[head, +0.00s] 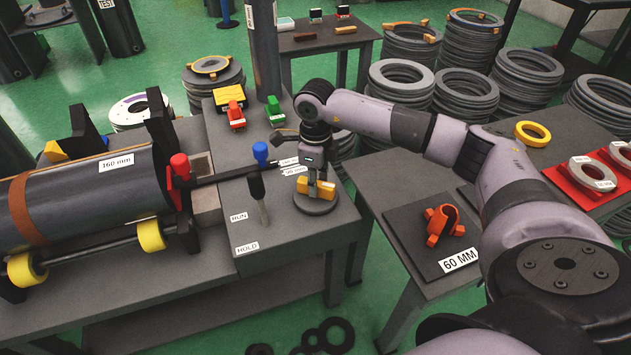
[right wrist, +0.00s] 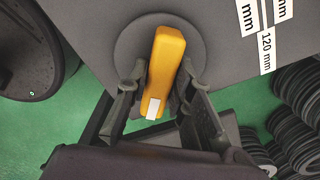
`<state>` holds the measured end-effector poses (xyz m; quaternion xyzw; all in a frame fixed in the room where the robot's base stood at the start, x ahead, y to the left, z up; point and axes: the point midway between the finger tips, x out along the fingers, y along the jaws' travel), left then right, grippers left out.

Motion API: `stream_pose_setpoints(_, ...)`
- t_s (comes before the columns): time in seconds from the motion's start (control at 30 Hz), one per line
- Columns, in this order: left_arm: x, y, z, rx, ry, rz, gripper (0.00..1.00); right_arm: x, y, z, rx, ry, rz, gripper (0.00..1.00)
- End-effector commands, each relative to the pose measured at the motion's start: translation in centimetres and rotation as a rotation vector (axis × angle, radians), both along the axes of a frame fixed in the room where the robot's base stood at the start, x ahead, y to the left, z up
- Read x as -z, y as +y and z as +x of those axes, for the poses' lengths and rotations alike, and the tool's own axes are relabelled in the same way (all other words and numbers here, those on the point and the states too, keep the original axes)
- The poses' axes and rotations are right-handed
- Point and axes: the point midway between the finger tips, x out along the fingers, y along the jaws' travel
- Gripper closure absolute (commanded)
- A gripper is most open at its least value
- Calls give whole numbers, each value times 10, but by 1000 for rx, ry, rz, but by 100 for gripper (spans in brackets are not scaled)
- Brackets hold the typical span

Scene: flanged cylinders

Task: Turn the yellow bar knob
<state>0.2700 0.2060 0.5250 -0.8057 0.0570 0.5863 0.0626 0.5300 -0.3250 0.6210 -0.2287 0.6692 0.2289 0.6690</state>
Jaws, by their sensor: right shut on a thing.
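The yellow bar knob (head: 306,186) sits on a round grey base (head: 316,206) near the right front corner of the grey bench. My right gripper (head: 318,188) reaches down on it from above, its fingers on either side of the bar. In the right wrist view the yellow bar (right wrist: 166,62), with a white mark on its near end, lies between the two fingers (right wrist: 158,85) of the gripper, which is shut on it. The bar runs nearly upright in that view. My left gripper is not in view.
A black-handled lever (head: 258,190) stands left of the knob, beside RUN and HOLD labels. A blue-topped post (head: 261,153) and size labels (head: 293,170) are close behind. A large cylinder (head: 90,195) lies on rollers at left. An orange clamp (head: 442,224) sits on the right table.

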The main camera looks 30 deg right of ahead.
Motion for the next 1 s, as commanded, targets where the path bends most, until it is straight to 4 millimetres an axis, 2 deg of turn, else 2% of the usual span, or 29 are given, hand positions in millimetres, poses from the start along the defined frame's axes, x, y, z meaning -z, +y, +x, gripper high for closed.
stream_pose_setpoints(0.2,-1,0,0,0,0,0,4,-1,0,0,-24,-1,-1,100)
stream_pose_setpoints(0.57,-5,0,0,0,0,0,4,-1,0,0,-288,0,0,100)
stream_pose_setpoints(0.9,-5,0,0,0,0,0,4,0,0,0,-306,-1,0,100)
stream_pose_setpoints(0.93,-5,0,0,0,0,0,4,-1,0,0,-305,-1,0,76)
stream_pose_setpoints(1.0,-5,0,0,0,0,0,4,0,0,0,-305,-1,0,72)
